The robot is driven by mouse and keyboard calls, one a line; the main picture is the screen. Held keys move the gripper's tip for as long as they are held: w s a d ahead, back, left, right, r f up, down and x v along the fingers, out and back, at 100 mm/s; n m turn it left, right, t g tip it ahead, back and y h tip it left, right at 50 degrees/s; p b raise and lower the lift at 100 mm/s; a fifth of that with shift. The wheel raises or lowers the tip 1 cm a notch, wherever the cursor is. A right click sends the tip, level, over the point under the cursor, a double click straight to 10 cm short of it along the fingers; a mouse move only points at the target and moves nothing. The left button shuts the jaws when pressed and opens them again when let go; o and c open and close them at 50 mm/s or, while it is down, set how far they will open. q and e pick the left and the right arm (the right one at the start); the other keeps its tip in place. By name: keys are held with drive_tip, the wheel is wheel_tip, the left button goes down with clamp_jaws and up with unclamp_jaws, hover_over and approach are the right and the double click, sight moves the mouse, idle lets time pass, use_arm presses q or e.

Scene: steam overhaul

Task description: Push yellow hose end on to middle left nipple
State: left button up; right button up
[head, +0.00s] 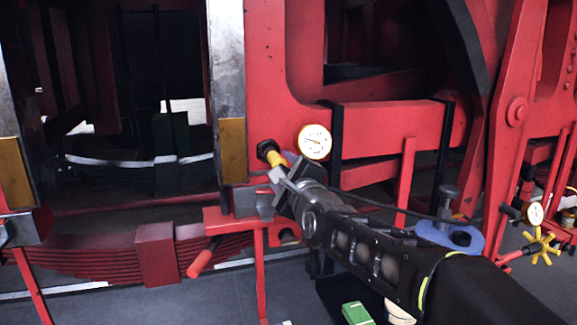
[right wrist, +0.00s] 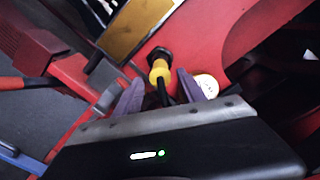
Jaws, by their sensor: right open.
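The yellow hose end (head: 275,158) sits against a dark nipple (head: 265,148) on the red frame, left of the round gauge. In the right wrist view the yellow hose end (right wrist: 159,71) meets the black nipple (right wrist: 158,54) in line with it, and a dark hose runs back from it between my fingers. How far it is seated I cannot tell. My right gripper (head: 283,172) is just behind the yellow end. Its purple fingers (right wrist: 161,92) stand apart on either side of the hose, open. My left gripper is not in view.
A white-faced gauge (head: 314,141) is close to the right of my gripper. A red bracket with a grey vise-like block (head: 252,201) is just below left. A blue clamp-like tool (head: 448,235) and a yellow handwheel (head: 541,247) stand at right. Dark floor lies below.

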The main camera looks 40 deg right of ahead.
drive_tip(key=shift+x, duration=1.5)
drive_tip(key=shift+c, duration=0.4)
clamp_jaws()
